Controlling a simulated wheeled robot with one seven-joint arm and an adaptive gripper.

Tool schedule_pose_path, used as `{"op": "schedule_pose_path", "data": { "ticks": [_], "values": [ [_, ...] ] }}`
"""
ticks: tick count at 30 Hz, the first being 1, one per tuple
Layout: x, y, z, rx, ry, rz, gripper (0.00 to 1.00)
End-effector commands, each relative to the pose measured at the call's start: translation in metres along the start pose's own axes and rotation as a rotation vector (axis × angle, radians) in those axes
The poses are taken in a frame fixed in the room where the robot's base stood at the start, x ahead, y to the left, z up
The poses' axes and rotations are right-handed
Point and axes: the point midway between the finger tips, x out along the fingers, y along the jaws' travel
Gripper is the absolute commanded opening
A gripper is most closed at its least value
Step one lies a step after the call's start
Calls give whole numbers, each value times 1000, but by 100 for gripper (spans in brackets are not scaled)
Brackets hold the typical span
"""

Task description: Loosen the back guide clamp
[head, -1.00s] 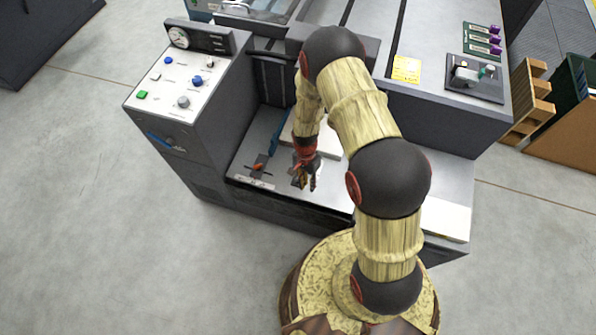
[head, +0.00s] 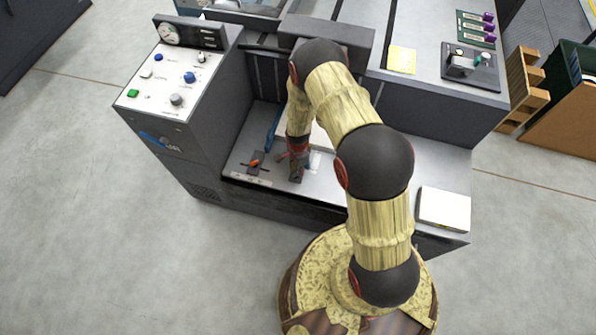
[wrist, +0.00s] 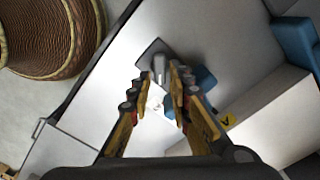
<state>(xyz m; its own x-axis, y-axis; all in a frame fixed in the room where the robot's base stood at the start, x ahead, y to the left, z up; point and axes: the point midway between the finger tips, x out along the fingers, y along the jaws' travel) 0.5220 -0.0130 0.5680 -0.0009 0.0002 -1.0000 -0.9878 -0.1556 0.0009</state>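In the wrist view a small clamp with a grey upright lever (wrist: 158,68) on a dark plate (wrist: 154,50) lies on the metal bed. My gripper (wrist: 160,78) is open, its fingertips on either side of the lever, with slim gaps showing; I cannot tell whether they touch it. In the head view my gripper (head: 297,172) is low over the bed and hides most of this clamp. A second clamp with an orange lever (head: 254,163) sits on a dark plate to its left. I cannot tell from labels which clamp is the back guide's.
A blue guide (head: 272,128) stands behind the clamps beside a pale stack (head: 319,137), partly hidden by my arm. The control panel (head: 172,80) rises at left. A white block (head: 443,208) lies on the bed's right end. Grey floor is free in front.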

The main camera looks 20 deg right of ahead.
Motion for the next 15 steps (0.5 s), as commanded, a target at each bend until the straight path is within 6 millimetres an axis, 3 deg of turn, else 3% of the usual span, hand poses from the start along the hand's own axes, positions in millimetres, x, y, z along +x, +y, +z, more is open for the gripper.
{"op": "schedule_pose_path", "data": {
  "ticks": [3, 12, 15],
  "values": [
    [9, 0, 0, 0, 0, 0, 20],
    [10, 0, 0, -1, 0, -1, 20],
    [10, 0, 0, -1, 0, -1, 15]
  ]
}}
